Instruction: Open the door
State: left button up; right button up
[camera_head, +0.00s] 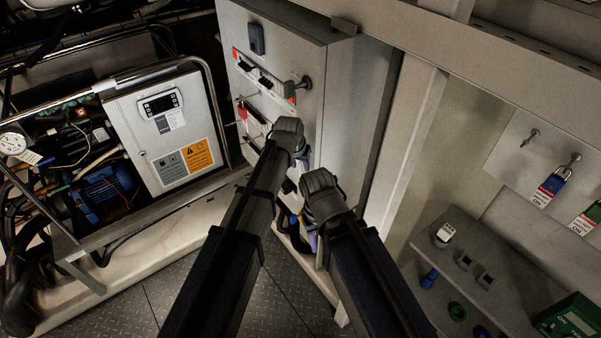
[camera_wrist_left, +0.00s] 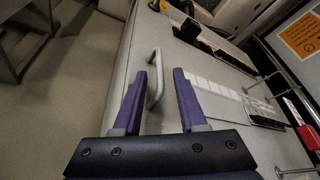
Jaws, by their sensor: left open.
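A tall grey cabinet has a door (camera_head: 240,75) with switches, a red tag and a latch knob (camera_head: 304,83) on its front. In the left wrist view a grey D-shaped handle (camera_wrist_left: 155,78) stands out from the pale door panel (camera_wrist_left: 215,95). My left gripper (camera_wrist_left: 158,72) is open, its purple fingers on either side of the handle in that view. Whether they touch it I cannot tell. In the head view my left arm hides the handle and most of the gripper. My right arm's wrist (camera_head: 325,190) is beside it; its jaws are mostly hidden.
A smaller control box (camera_head: 165,130) with a display stands left, behind a metal rail. At the right a grey shelf (camera_head: 480,285) holds small parts and a green device (camera_head: 570,320). Padlocks (camera_head: 552,183) hang above it. Metal plate floor (camera_head: 130,300) lies clear at lower left.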

pick_arm(q)
jog(key=shift+w+d+f+b, duration=0.1)
jog(key=shift+w+f+b, duration=0.2)
jog(key=shift+f, duration=0.35)
jog(key=shift+s, duration=0.1)
grip_shut()
jog(key=shift+r, duration=0.1)
dwell(0.8)
